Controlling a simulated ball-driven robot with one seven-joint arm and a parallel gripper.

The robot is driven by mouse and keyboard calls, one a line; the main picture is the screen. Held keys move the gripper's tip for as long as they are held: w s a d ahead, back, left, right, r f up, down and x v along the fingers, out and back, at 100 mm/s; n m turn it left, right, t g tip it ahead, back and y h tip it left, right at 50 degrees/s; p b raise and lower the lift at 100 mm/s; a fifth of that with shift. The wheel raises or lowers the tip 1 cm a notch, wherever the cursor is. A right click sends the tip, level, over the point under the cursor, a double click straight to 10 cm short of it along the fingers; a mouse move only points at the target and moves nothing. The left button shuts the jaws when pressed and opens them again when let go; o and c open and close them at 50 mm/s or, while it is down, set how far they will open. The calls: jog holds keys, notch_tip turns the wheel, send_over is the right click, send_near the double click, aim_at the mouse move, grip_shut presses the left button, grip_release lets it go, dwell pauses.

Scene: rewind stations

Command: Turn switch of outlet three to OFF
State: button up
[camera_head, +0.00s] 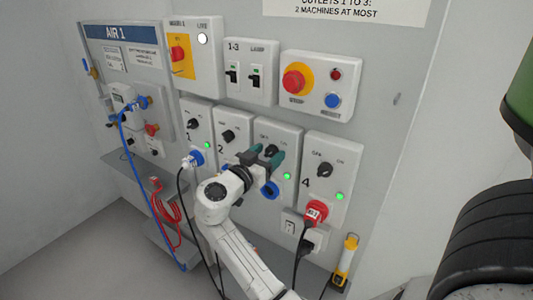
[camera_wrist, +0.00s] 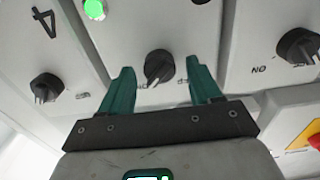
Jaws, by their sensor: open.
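Outlet three's switch is a black rotary knob (camera_head: 269,150) on the panel between outlets 2 and 4, with a lit green lamp (camera_head: 287,176). In the wrist view, which is upside down, the knob (camera_wrist: 158,65) sits between the two green fingers of my gripper (camera_wrist: 158,80), with a gap on each side. Its pointer tilts slightly left of straight down there, toward the side away from the partly readable OFF label. My gripper (camera_head: 266,155) is open in front of this panel; my arm hides the panel's number.
Neighbouring knobs belong to outlet 2 (camera_head: 228,136) and outlet 4 (camera_head: 325,169). A red plug (camera_head: 316,211) is in outlet 4. A blue plug (camera_head: 193,159) is in outlet 1. An emergency-stop box (camera_head: 316,84) and breaker box (camera_head: 250,72) sit above.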

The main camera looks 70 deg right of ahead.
jog(key=c, duration=1)
jog(key=shift+c, duration=0.2)
jog(key=n+b, duration=0.1)
jog(key=n, duration=0.3)
jog(key=shift+w, duration=0.1)
jog(key=n, duration=0.4)
jog(key=shift+p, duration=0.4)
jog(key=n+p, duration=0.2)
jog(key=n, duration=0.4)
jog(key=shift+w, duration=0.15)
jog(key=shift+f+n+p, duration=0.1)
jog(key=shift+n+p, duration=1.25)
jog(key=shift+n, duration=0.55)
jog(key=shift+f, duration=0.1)
